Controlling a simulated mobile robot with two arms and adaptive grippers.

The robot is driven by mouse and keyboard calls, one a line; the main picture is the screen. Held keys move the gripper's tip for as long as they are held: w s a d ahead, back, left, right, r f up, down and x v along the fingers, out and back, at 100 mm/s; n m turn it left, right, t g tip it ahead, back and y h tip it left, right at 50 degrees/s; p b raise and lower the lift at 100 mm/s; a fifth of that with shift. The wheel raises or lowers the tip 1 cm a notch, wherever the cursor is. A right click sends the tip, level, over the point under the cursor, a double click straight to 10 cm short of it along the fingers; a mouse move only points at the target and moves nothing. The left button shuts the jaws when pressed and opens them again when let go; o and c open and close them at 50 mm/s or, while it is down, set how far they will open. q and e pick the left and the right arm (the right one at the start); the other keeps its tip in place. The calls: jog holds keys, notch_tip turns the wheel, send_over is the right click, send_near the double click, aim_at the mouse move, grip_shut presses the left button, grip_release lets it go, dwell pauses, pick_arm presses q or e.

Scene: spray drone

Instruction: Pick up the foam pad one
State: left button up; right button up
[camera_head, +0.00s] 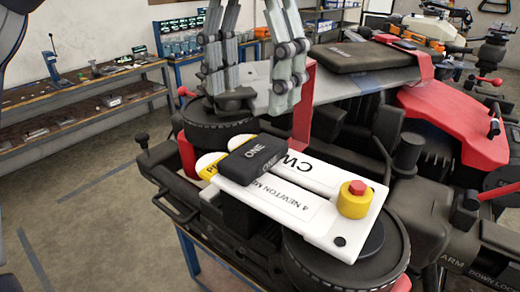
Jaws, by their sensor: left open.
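The foam pad one (253,158) is a black block with rounded edges, marked "ONE" on its top and side. It lies across the left end of a white plate (308,206) that reads "CW" and "4 NEWTON ME". My left gripper (258,85) hangs above and behind the pad in the picture, its grey fingers spread and pointing down. Nothing is between the fingers, and they are apart from the pad. My right gripper does not show.
A yellow knob with a red top (355,197) stands at the plate's right end. A red upright bracket (304,105) is close to the fingers. Black round wheels (345,270) flank the plate. Another black pad (364,57) lies further back. A shelf bench (80,90) stands at left.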

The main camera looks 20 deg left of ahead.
aim_at(255, 151)
pick_arm(q)
jog(key=f, duration=0.3)
jog(key=shift+s, duration=0.25)
jog(key=shift+w+f+b, duration=0.15)
jog(key=shift+f+b, duration=0.1)
jog(key=shift+b, duration=0.05)
jog(key=shift+w+f+p, duration=0.3)
jog(key=shift+f+p, duration=0.3)
jog(key=shift+f, duration=0.2)
notch_tip(255, 151, down, 3)
jog(key=shift+s+r+p, duration=0.1)
jog(key=shift+s+p, duration=0.05)
jog(key=shift+p, duration=0.4)
jog(key=shift+f, duration=0.35)
jog(key=shift+d+f, duration=0.1)
jog(key=c, duration=0.7)
jog(key=shift+c, duration=0.2)
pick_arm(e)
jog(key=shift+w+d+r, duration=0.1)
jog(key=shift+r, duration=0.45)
